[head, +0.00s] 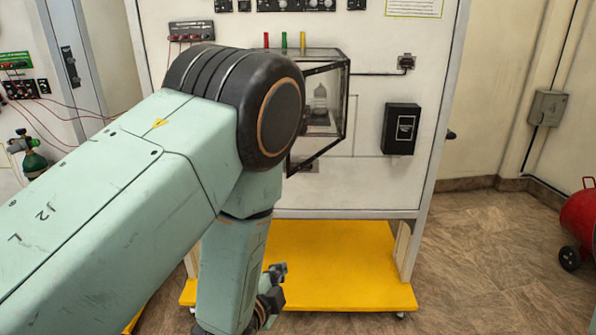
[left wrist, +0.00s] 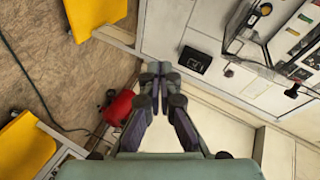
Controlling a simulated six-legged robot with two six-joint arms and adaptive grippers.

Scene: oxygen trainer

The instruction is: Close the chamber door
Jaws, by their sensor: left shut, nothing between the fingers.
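The chamber (head: 324,54) is a clear box with dark edges on the white panel. Its left part is hidden behind my left arm. A black-framed clear door (head: 346,100) appears to stand open, out from the box; its exact angle is unclear. A dark object with a clear dome (head: 320,103) shows inside. My left gripper (head: 277,272) is low in front of the panel's foot, below and apart from the door. In the left wrist view its fingers (left wrist: 153,72) are shut and empty, with the chamber's dark frame (left wrist: 247,28) at upper right. My right gripper is not in view.
The white panel (head: 370,188) stands on a yellow base (head: 350,270). A black box (head: 401,129) is mounted right of the chamber. A red tank (head: 580,222) stands at far right, and a green cylinder (head: 34,163) at far left. Floor at right is largely clear.

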